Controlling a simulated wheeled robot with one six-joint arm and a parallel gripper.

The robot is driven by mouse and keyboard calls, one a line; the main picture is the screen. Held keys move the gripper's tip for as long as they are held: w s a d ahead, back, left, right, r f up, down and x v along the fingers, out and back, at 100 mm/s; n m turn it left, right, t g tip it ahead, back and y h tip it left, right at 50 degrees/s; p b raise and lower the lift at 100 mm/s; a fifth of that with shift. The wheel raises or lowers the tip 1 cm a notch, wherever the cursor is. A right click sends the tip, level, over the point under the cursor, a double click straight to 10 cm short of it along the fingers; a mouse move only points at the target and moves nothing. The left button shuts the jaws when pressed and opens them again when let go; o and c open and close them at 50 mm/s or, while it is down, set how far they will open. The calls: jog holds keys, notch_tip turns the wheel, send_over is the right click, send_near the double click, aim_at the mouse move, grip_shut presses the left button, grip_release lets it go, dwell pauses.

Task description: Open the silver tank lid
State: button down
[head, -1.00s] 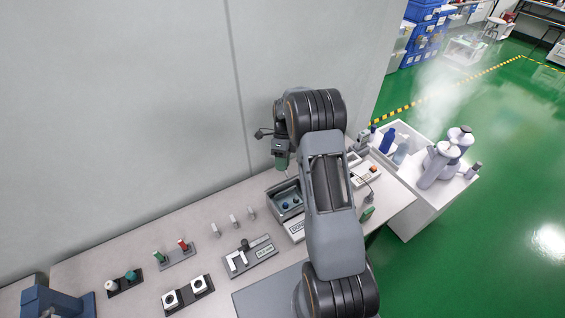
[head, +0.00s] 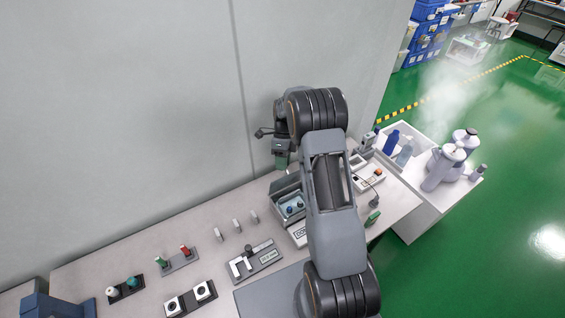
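A silver-grey open-topped box (head: 291,211) stands on the bench beside my forearm, with small dark and blue round pieces inside. A grey panel (head: 286,184) rises along its back edge; I cannot tell whether it is a lid. It is the nearest tank-like thing, but I cannot be sure it is the silver tank. My arm hides its right side. My gripper (head: 282,163) points down above and behind the box, near the wall. Its fingertips are small and dark, and I cannot tell whether they are open or touch anything.
Along the bench stand a blue device (head: 52,304), a red and green handle rack (head: 178,260) and a grey tester (head: 254,262). A white side table (head: 428,214) at right holds pale bottles (head: 444,165) and a bin. The wall (head: 120,110) closes the back.

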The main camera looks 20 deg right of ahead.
jog(key=c, duration=1)
grip_release()
jog(key=shift+d+f, duration=0.25)
jog(key=shift+f, duration=0.05)
jog(key=shift+o, duration=0.3)
jog(key=shift+a, duration=0.1)
jog(key=shift+r, duration=0.1)
jog(key=s+a+r+b, duration=0.2)
jog(key=s+r+b, duration=0.1)
jog(key=s+r, duration=1)
jog(key=shift+s+a+b, duration=0.2)
jog(key=shift+s+b, duration=0.2)
